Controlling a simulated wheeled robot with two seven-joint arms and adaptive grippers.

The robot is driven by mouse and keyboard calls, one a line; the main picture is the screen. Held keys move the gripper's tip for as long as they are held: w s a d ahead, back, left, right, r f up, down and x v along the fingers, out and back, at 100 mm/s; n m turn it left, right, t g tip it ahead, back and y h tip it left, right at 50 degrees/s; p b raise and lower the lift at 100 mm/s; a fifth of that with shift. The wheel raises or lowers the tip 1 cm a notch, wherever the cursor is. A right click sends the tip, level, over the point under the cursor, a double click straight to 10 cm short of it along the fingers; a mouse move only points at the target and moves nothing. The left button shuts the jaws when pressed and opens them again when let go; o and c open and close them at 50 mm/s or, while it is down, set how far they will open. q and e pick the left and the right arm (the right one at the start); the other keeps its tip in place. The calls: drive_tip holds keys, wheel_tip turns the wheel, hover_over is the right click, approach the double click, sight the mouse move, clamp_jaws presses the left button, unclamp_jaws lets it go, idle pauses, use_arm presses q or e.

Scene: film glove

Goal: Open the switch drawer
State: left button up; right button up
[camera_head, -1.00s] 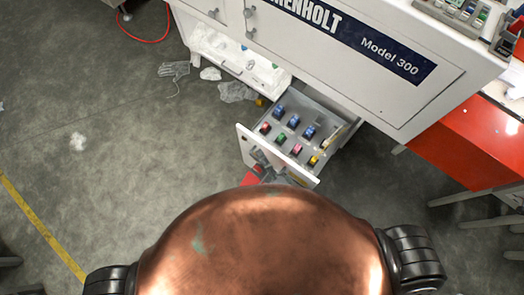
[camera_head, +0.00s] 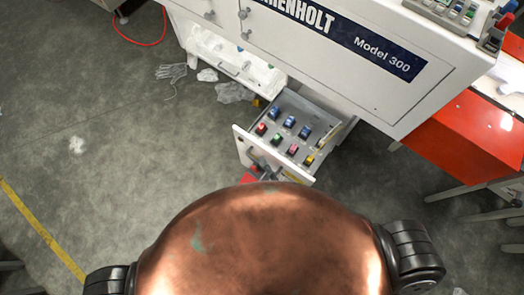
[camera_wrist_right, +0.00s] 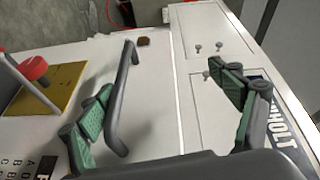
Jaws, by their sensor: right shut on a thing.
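The switch drawer (camera_head: 274,156) sticks out of the white machine, open, with several coloured switches (camera_head: 289,121) inside. Dark parts show at its front, partly hidden by my copper-coloured body. In the right wrist view, a grey bar handle (camera_wrist_right: 124,100) stands on a white panel. My right gripper (camera_wrist_right: 168,80) is at this handle and shut on it. Its green-padded fingers look spread in that view, with the bar close beside the left finger. The contact itself is not clearly visible. My left gripper is in neither view.
The white machine (camera_head: 400,110) fills the upper right. A red cabinet (camera_head: 470,140) stands at the right. A glove (camera_head: 171,72) and clear plastic (camera_head: 233,92) lie on the floor. A red knob on a yellow plate (camera_wrist_right: 62,88) is left of the handle. The left floor is mostly clear.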

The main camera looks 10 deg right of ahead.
drive_tip(key=shift+s+d+r+p, duration=0.15)
drive_tip(key=shift+s+d+r, duration=0.1)
drive_tip(key=shift+s, duration=0.45)
drive_tip(key=shift+s+d+r+p, duration=0.15)
drive_tip(key=shift+s+d+r, duration=0.15)
drive_tip(key=shift+s, duration=0.4)
drive_tip(key=shift+s+d+r+p, duration=0.15)
drive_tip(key=shift+s+d+r, duration=0.1)
drive_tip(key=shift+s, duration=0.45)
drive_tip(key=shift+c, duration=0.6)
drive_tip(key=shift+s+d+t, duration=0.1)
drive_tip(key=shift+s+t, duration=0.05)
drive_tip(key=shift+t, duration=0.15)
drive_tip(key=c, duration=0.5)
drive_tip(key=shift+s, duration=0.1)
drive_tip(key=c, duration=0.4)
drive_tip(key=shift+f, duration=0.3)
drive_tip(key=shift+c, duration=0.2)
